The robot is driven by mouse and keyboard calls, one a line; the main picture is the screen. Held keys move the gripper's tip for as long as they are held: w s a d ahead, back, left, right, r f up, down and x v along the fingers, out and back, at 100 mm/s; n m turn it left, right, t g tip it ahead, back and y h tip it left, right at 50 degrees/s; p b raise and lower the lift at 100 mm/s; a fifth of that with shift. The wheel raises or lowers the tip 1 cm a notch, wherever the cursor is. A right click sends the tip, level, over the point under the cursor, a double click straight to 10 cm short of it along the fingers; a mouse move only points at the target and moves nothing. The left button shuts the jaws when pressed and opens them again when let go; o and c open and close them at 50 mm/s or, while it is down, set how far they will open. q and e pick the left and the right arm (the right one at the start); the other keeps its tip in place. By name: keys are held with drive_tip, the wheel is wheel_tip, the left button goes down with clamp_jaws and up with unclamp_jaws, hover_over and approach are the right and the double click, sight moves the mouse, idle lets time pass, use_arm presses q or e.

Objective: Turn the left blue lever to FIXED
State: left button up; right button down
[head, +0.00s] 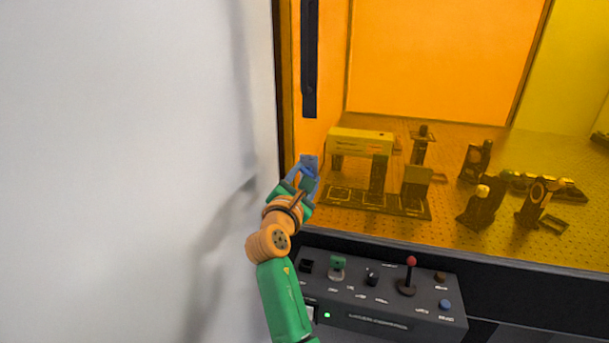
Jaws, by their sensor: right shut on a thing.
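My right gripper (304,178), with blue fingers, is raised at the lower left corner of the orange window. Its fingers are closed on a small dark blue block (309,161) at their tips. I cannot tell whether this block is the left blue lever or is fixed to anything. No lever marked FIXED can be read. My left gripper is not in view.
Below the window is a black control panel (420,325) with a green-topped switch (337,264), a red-topped joystick (411,264) and a blue button (445,304). A black vertical handle (309,60) is above my gripper. Behind the orange window, optical mounts (475,160) stand on a perforated table.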

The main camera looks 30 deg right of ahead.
drive_tip(key=m, duration=0.3)
drive_tip(key=shift+f, duration=0.1)
drive_tip(key=m+b, duration=0.1)
drive_tip(key=m, duration=0.1)
drive_tip(key=shift+m, duration=0.3)
drive_tip(key=m+b, duration=0.1)
drive_tip(key=m, duration=0.2)
drive_tip(key=shift+m+b, duration=0.35)
drive_tip(key=shift+m, duration=0.45)
drive_tip(key=shift+r, duration=0.2)
drive_tip(key=c, duration=0.6)
unclamp_jaws()
drive_tip(key=shift+o, duration=1.4)
drive_tip(key=shift+w+d+f, duration=0.1)
drive_tip(key=shift+w+f, duration=0.1)
drive_tip(key=shift+f, duration=0.1)
